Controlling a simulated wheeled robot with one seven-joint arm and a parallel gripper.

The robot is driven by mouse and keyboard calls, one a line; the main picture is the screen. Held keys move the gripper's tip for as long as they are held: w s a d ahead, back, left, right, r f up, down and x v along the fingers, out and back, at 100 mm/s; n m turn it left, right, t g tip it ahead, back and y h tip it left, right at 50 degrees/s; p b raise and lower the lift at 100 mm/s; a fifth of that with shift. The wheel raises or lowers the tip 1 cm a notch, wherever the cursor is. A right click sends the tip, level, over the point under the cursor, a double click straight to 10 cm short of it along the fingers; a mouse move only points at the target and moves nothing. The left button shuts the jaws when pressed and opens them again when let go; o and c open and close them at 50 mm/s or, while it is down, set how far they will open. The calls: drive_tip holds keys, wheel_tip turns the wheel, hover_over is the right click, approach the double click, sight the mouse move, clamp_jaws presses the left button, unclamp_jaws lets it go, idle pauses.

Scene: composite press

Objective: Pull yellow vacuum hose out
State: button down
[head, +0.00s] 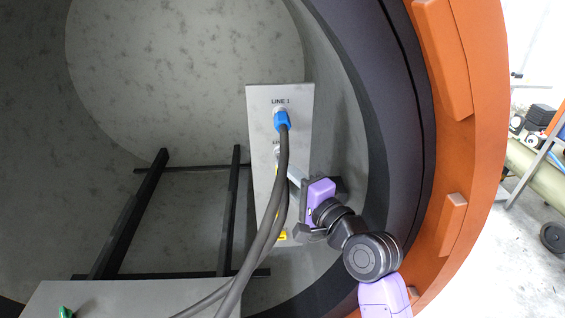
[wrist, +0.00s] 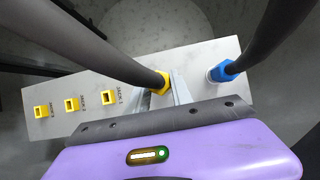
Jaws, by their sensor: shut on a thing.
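The yellow vacuum hose end is a yellow connector (wrist: 163,83) on a thick dark grey hose (wrist: 110,52), seen in the wrist view at the panel face between the blue connector and the yellow jacks. My gripper (wrist: 168,88) is shut on this connector, its metal fingers on either side. I cannot tell whether the connector is fully seated in the panel. In the head view my gripper (head: 289,170) reaches the panel from the right, and the hoses mostly hide the yellow connector. The light grey panel (head: 259,135) stands upright and is marked LINE 1.
A blue connector (head: 282,121) with its own dark hose sits in the LINE 1 port, close to my gripper; it also shows in the wrist view (wrist: 223,71). Yellow jacks (wrist: 107,97) line the panel. The orange rim (head: 470,150) of the round chamber curves at right, near my arm.

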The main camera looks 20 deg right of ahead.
drive_tip(key=shift+s+a+p, duration=0.2)
drive_tip(key=shift+s+p, duration=0.05)
drive_tip(key=shift+s, duration=0.3)
drive_tip(key=shift+s+a+p, duration=0.15)
drive_tip(key=shift+s+p, duration=0.05)
drive_tip(key=shift+s, duration=0.3)
drive_tip(key=shift+s, duration=0.1)
idle(0.6)
